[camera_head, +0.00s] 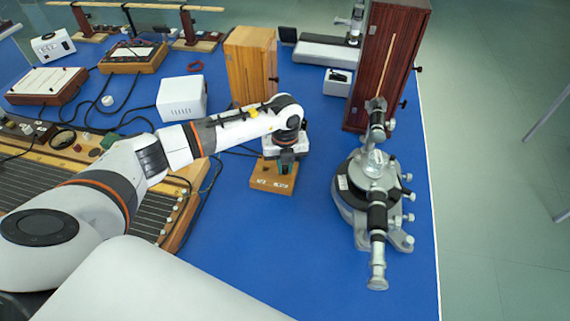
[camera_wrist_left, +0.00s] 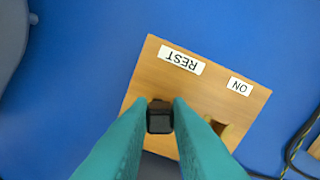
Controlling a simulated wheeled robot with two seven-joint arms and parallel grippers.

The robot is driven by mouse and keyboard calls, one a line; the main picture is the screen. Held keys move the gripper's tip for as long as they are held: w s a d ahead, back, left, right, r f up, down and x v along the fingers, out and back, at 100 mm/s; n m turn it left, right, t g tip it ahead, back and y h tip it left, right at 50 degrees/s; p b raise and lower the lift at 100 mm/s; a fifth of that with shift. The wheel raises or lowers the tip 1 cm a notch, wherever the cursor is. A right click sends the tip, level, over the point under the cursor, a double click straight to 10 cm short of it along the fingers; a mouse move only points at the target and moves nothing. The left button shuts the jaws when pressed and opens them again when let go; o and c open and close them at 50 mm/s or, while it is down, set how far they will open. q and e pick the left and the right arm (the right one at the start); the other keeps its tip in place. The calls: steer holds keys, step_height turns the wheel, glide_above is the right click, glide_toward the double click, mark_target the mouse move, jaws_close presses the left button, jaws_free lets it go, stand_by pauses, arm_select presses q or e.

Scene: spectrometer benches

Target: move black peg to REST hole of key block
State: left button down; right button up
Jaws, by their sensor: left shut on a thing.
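The key block (camera_head: 261,184) is a small wooden block on the blue bench top. In the left wrist view, the key block (camera_wrist_left: 150,72) carries white REST and ON labels, upside down. My left gripper (camera_head: 286,166) is over the block's far right part. In the wrist view, the teal fingers of my left gripper (camera_wrist_left: 160,118) are shut on the black peg (camera_wrist_left: 160,122). The peg appears on the REST label's side; I cannot tell whether it sits in a hole. An open hole (camera_wrist_left: 217,126) shows near the ON label, partly behind a finger. My right gripper is out of view.
A spectrometer (camera_head: 374,190) stands to the right of the block. A light wooden box (camera_head: 250,65) and a white box (camera_head: 182,98) stand behind. A slatted wooden apparatus (camera_head: 90,210) with cables lies left. Blue bench in front is free.

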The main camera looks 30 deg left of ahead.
arm_select(q)
steer(key=c, duration=1.3)
jaws_free()
steer(key=shift+o, duration=0.2)
steer(key=shift+r, duration=0.15)
steer(key=shift+r, duration=0.35)
step_height(320, 180, up, 11)
steer(key=b, duration=0.1)
steer(key=shift+b, duration=0.4)
